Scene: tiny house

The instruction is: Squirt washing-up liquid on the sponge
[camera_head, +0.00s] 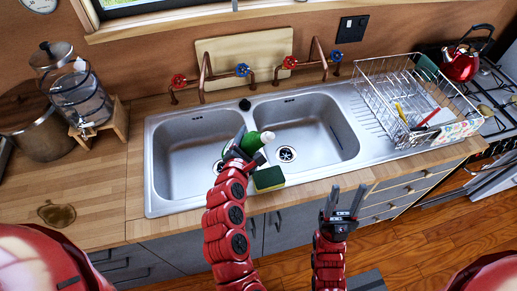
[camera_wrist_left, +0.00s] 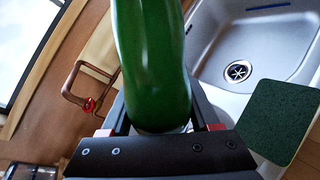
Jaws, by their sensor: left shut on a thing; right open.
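A green bottle of washing-up liquid (camera_head: 250,142) with a white tip is held by my left gripper (camera_head: 243,150) above the divider and front of the double sink. The bottle lies tilted, with its white tip toward the right basin. In the left wrist view the green bottle (camera_wrist_left: 152,65) fills the space between the fingers. A sponge (camera_head: 268,178), green on top with a yellow side, lies at the sink's front edge, just right of and below the gripper. It also shows in the left wrist view (camera_wrist_left: 275,120). My right gripper (camera_head: 343,205) is open and empty in front of the cabinets.
The steel double sink (camera_head: 182,130) has empty basins and pipe taps with red and blue handles behind it. A wire dish rack (camera_head: 390,100) stands right, a red kettle (camera_head: 460,62) beyond it. A glass dispenser (camera_head: 80,95) stands left. The left wooden counter is mostly clear.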

